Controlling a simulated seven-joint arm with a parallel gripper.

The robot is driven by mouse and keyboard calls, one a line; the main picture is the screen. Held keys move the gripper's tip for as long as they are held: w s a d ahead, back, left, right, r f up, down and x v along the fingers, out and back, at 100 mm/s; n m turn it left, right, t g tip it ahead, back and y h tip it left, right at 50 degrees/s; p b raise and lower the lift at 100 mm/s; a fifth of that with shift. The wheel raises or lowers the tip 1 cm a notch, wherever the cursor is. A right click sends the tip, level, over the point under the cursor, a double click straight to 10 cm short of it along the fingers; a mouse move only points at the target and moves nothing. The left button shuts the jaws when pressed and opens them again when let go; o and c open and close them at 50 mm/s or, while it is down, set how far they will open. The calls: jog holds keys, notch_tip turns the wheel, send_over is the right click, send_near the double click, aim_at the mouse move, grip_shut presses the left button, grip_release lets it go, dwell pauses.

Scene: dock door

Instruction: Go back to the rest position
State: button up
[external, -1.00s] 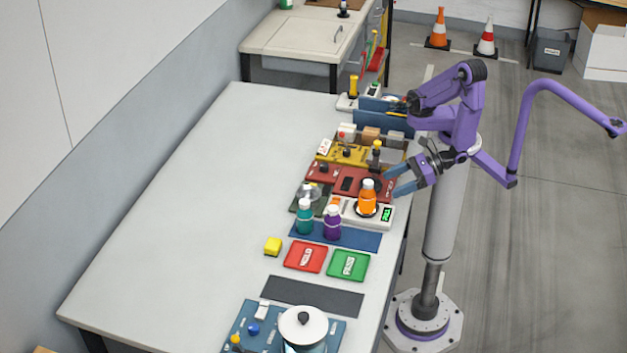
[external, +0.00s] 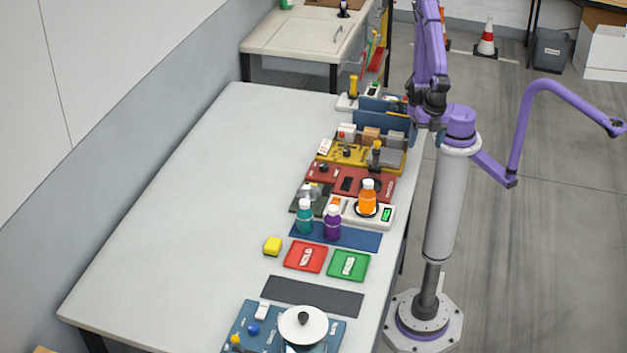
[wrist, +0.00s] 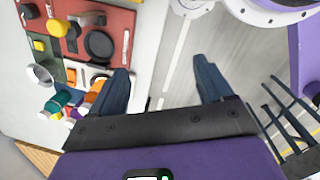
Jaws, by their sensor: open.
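My gripper (wrist: 160,72) shows in the wrist view with its two dark blue fingers spread apart. Nothing is between them but grey floor and the table edge. The orange bottle (external: 367,198) stands upright on the white scale (external: 345,212), clear of the arm. A teal bottle (external: 305,217) and a purple bottle (external: 332,223) stand on the blue mat (external: 360,240).
A red board (external: 330,178) and blue bins (external: 385,120) line the table's right edge. The table's (external: 200,200) left side is bare.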

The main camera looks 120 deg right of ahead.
jog(key=shift+s+a+r+m+y, duration=0.55)
jog(key=shift+r+m+y, duration=0.05)
jog(key=shift+r+y, duration=0.2)
